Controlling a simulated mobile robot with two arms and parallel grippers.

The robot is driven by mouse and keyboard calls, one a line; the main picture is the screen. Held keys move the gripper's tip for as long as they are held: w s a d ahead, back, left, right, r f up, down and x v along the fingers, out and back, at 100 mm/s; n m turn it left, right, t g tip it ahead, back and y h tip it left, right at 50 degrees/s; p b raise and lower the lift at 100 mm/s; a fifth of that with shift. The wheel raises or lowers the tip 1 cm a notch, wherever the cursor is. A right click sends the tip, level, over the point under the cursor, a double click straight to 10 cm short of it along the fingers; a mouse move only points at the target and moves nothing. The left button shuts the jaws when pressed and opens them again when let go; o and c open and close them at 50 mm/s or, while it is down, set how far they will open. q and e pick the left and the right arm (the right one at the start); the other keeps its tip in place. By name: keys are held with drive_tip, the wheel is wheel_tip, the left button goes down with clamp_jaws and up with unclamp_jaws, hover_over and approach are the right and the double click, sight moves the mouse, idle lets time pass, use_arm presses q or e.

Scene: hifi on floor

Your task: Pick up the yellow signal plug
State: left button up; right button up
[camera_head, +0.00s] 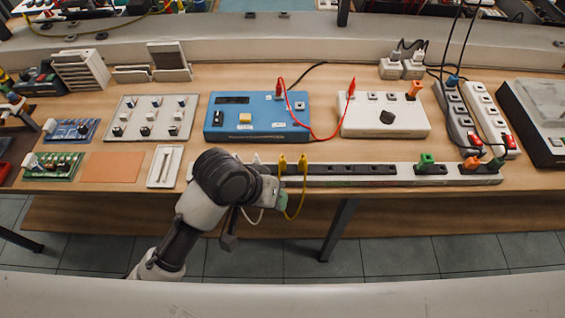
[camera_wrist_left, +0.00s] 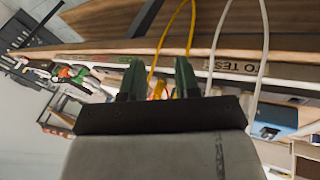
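Two yellow plugs, a left one (camera_head: 283,163) and a right one (camera_head: 303,164), stand in the long strip (camera_head: 345,182) at the table's front edge. A yellow cable (camera_head: 299,202) hangs in a loop below them. My left gripper (camera_head: 283,199) is at the strip's front, just below the plugs. In the left wrist view the two dark green fingers of this gripper (camera_wrist_left: 159,72) are apart. A yellow piece (camera_wrist_left: 157,90) shows between them, partly hidden by the gripper body; I cannot tell whether they touch it. My right gripper is not in view.
A white cable (camera_head: 254,217) hangs beside the gripper and shows in the left wrist view (camera_wrist_left: 216,45). Behind the strip stand a blue box (camera_head: 252,118) and a white box (camera_head: 383,115), joined by a red cable (camera_head: 318,134). Green and orange plugs sit at right.

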use_arm(q)
drive_tip(key=w+d+r+g+y, duration=0.1)
drive_tip(key=w+d+r+g, duration=0.1)
drive_tip(key=w+d+r, duration=0.15)
drive_tip(key=n+y, duration=0.3)
drive_tip(key=y, duration=0.1)
approach(283, 160)
drive_tip(key=shift+s, duration=0.25)
wheel_tip(283, 160, down, 5)
drive_tip(key=shift+w+a+f, duration=0.1)
drive_tip(key=shift+f, duration=0.15)
drive_tip(key=f, duration=0.2)
drive_tip(key=f+p, duration=0.1)
drive_tip(key=f, duration=0.2)
drive_tip(key=shift+w+d+f, duration=0.1)
drive_tip(key=shift+w+d, duration=0.1)
drive_tip(key=shift+w, duration=0.05)
clamp_jaws()
